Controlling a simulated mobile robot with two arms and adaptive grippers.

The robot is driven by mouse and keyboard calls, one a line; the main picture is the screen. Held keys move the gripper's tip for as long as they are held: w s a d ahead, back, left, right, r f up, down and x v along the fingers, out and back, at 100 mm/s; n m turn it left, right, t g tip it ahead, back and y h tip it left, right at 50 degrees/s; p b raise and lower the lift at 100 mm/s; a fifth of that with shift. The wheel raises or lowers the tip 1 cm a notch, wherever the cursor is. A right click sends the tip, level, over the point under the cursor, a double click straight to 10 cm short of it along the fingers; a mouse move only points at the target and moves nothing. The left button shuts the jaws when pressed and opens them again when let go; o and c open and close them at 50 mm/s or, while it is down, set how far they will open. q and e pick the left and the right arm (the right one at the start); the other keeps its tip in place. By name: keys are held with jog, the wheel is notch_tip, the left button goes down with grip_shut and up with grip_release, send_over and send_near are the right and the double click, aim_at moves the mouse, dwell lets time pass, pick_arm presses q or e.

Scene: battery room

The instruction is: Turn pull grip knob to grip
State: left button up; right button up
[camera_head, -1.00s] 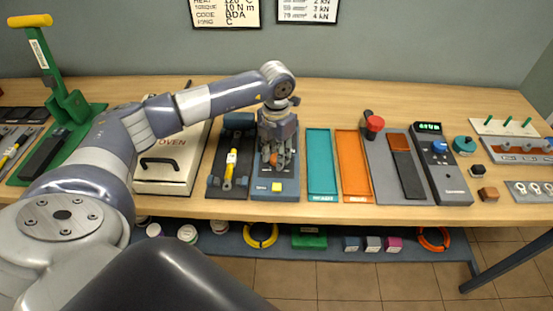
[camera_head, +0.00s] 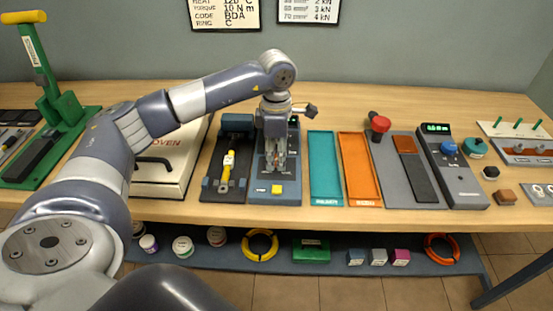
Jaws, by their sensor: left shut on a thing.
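The fingers point straight down. My right gripper is not in view.
Left of the device is a dark fixture (camera_head: 209,185) holding a yellow-and-white part (camera_head: 228,170). Right of it lie a teal tray (camera_head: 325,165) and an orange tray (camera_head: 360,170). A grey console (camera_head: 460,185) has a blue knob (camera_head: 449,147). Bare wood lies behind the trays.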

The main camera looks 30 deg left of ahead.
aim_at(276, 158)
pick_arm(q)
jog(key=shift+m+b, duration=0.5)
jog(key=shift+m, duration=1)
jog(key=o, duration=1.1)
notch_tip(276, 158, up, 12)
